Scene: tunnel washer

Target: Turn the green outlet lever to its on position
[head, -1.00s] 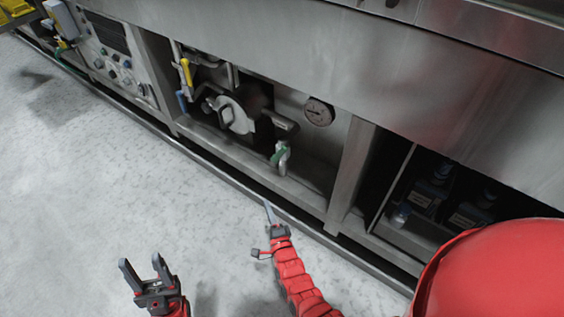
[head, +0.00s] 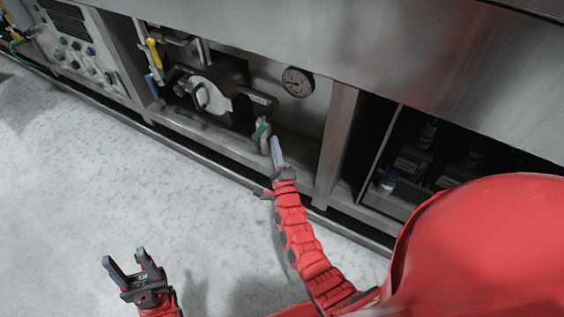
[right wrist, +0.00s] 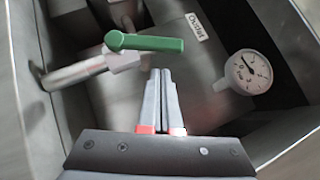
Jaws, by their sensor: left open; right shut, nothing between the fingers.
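The green outlet lever (head: 261,130) sits on a metal valve pipe in the lower part of the open bay. In the right wrist view the lever (right wrist: 146,42) lies crosswise above the fingertips, its free end to the right and its pivot at the left. My right gripper (head: 275,142) is shut and empty, with its tips close to the lever; in the right wrist view its tips (right wrist: 163,72) are just below the handle. Whether they touch it I cannot tell. My left gripper (head: 130,262) is open and empty over the floor, far from the lever.
A round gauge (head: 297,82) is right of the lever. A yellow lever (head: 154,54) and a blue handle (head: 153,86) are at the left. A steel post (head: 338,140) separates the bay from bottles (head: 412,165). The floor (head: 60,180) is clear.

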